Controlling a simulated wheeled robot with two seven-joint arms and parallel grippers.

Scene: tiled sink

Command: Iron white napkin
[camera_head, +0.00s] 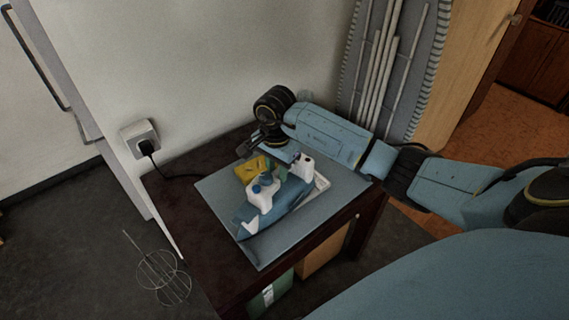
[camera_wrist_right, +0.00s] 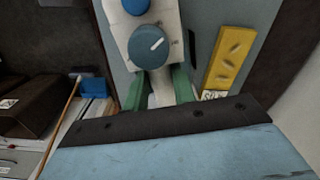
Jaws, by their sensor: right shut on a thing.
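A blue and white iron (camera_head: 272,205) lies on a grey board (camera_head: 220,195) on a dark table, its pointed end toward the lower left. My right gripper (camera_head: 280,170) is over the iron's rear part, partly hidden by my wrist. In the right wrist view, its green fingers (camera_wrist_right: 158,88) are shut around a white part of the iron (camera_wrist_right: 148,55), below a blue dial. A white patch (camera_head: 322,183) shows at the board's right side by the iron; I cannot tell whether it is the napkin. My left gripper is not in view.
A yellow piece (camera_head: 251,168) lies behind the iron. A wall socket (camera_head: 142,135) holds a black plug with a cable running to the table. An ironing board (camera_head: 390,70) leans against the wall behind. A wire stand (camera_head: 163,275) is at lower left.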

